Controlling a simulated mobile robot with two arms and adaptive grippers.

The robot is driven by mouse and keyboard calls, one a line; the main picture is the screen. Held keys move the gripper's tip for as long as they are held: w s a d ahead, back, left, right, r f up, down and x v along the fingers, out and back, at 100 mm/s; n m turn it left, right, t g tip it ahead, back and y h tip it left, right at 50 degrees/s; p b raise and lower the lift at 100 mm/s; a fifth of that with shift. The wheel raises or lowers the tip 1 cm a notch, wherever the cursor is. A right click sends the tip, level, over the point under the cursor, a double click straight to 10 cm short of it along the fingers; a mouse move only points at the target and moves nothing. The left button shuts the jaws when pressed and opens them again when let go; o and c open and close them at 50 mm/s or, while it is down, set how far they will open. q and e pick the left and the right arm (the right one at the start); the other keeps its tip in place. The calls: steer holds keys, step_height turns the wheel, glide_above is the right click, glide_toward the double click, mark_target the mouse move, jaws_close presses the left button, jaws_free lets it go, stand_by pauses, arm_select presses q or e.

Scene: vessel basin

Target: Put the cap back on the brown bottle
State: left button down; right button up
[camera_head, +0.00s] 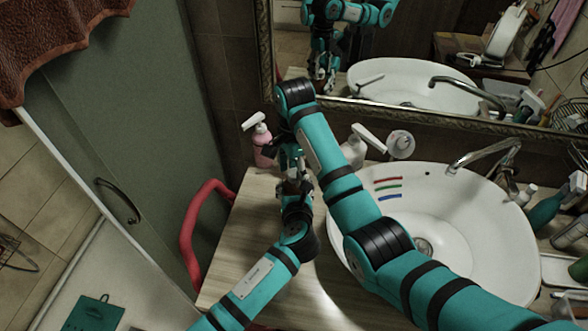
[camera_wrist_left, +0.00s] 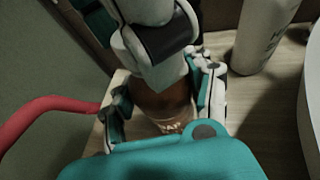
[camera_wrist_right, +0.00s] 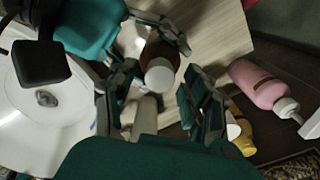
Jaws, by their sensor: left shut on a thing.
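The brown bottle (camera_wrist_right: 158,48) stands between my left gripper's fingers, with a round white cap (camera_wrist_right: 159,76) at its top in the right wrist view. Its brown side and pale label show in the left wrist view (camera_wrist_left: 166,106). My left gripper (camera_head: 294,184) is shut on the bottle's body. My right gripper (camera_wrist_right: 160,98) is above the bottle, its fingers spread on both sides of the cap, with gaps visible. In the head view the bottle is mostly hidden by my arms. Whether the cap sits fully seated cannot be told.
A pink pump bottle (camera_head: 263,148) stands behind the grippers, and a white pump bottle (camera_head: 354,150) stands to their right. The white basin (camera_head: 470,215) is right of the wooden counter (camera_head: 238,255). A red rail (camera_head: 188,235) runs along the left edge. A mirror is behind.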

steer(key=r, duration=0.4)
steer(key=shift+w, duration=0.25)
steer(key=shift+s+d+r, duration=0.1)
steer(key=shift+s+r, duration=0.15)
steer(key=shift+c, duration=0.4)
